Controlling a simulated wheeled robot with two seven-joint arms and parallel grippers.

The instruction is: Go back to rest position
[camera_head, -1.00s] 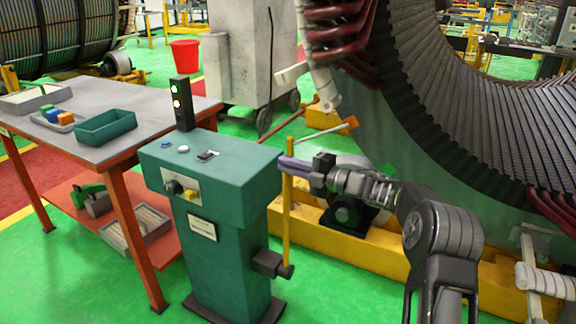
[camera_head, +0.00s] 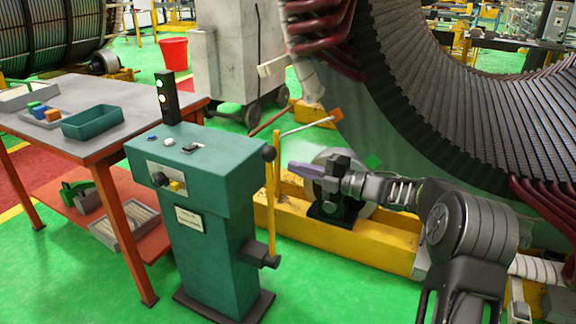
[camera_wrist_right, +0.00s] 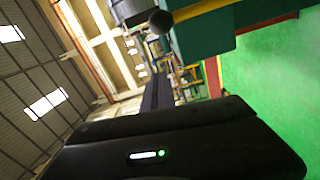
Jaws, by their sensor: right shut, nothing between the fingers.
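My right gripper (camera_head: 298,168) is shut and empty, its fingers pointing left in the head view. It is just right of the green control pedestal (camera_head: 214,185) and apart from it. In the right wrist view, the shut fingers (camera_wrist_right: 157,92) show dark, and a black ball knob (camera_wrist_right: 160,21) of the pedestal shows beyond them. That knob is at the pedestal's upper right corner in the head view (camera_head: 268,153). My left gripper is out of view.
The large stator (camera_head: 440,120) stands behind and right of my right arm, on a yellow base (camera_head: 340,236). A workbench (camera_head: 120,97) with trays stands left of the pedestal. Green floor (camera_head: 330,285) in front is clear. A yellow upright bar (camera_head: 277,165) is close to the fingers.

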